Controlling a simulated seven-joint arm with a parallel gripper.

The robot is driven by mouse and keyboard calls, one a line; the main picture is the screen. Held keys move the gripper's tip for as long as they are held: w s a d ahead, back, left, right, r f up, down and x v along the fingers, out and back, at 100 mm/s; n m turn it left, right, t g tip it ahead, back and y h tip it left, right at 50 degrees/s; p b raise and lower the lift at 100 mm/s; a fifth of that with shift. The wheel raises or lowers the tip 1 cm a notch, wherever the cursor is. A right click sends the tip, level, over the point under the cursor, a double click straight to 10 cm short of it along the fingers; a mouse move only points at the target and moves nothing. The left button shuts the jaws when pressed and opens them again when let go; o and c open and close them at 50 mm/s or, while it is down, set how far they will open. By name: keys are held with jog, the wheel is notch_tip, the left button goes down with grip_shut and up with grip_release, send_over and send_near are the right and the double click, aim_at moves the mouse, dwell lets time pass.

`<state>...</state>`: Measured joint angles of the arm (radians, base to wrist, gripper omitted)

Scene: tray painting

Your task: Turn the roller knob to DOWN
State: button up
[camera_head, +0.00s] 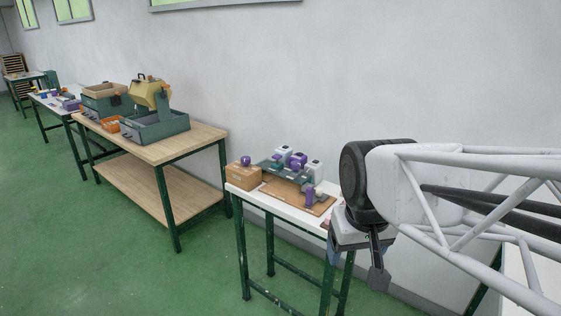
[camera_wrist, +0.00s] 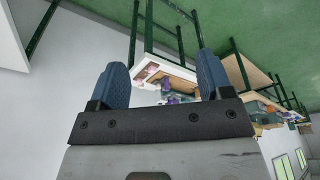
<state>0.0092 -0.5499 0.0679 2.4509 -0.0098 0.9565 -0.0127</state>
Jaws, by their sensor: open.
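My gripper (camera_wrist: 162,76) shows two blue fingers spread apart in the wrist view, with nothing between them. In the head view my gripper (camera_head: 361,250) hangs at the right, in front of the near white table (camera_head: 235,190). Purple knobs stand on this table: one on a wooden box (camera_head: 242,173), one towards the back (camera_head: 298,160) and one near the front right (camera_head: 309,193). I cannot tell which is the roller knob, nor read any DOWN mark. The gripper is apart from all of them. In the wrist view the table (camera_wrist: 143,72) appears tilted beyond the fingers.
Grey-white blocks (camera_head: 282,152) and a brown board (camera_head: 285,191) share the near table. A wooden workbench (camera_head: 185,139) to its left bears a green machine (camera_head: 165,127) with a yellow part and an orange bin (camera_head: 107,125). Green floor (camera_head: 120,250) is clear in front.

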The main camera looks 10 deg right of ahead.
jog(key=w+r+n, duration=0.1)
jog(key=w+r, duration=0.1)
jog(key=w, duration=0.6)
jog(key=w+r, duration=0.3)
jog(key=w, duration=0.5)
jog(key=n+g, duration=0.2)
jog(key=n, duration=0.1)
send_over(296, 162)
jog(key=s, duration=0.1)
notch_tip(296, 162, down, 16)
jog(key=shift+r, duration=0.2)
jog(key=shift+w+f+n, duration=0.25)
jog(key=shift+n, duration=0.05)
jog(key=shift+f, duration=0.1)
jog(key=shift+f, duration=3.8)
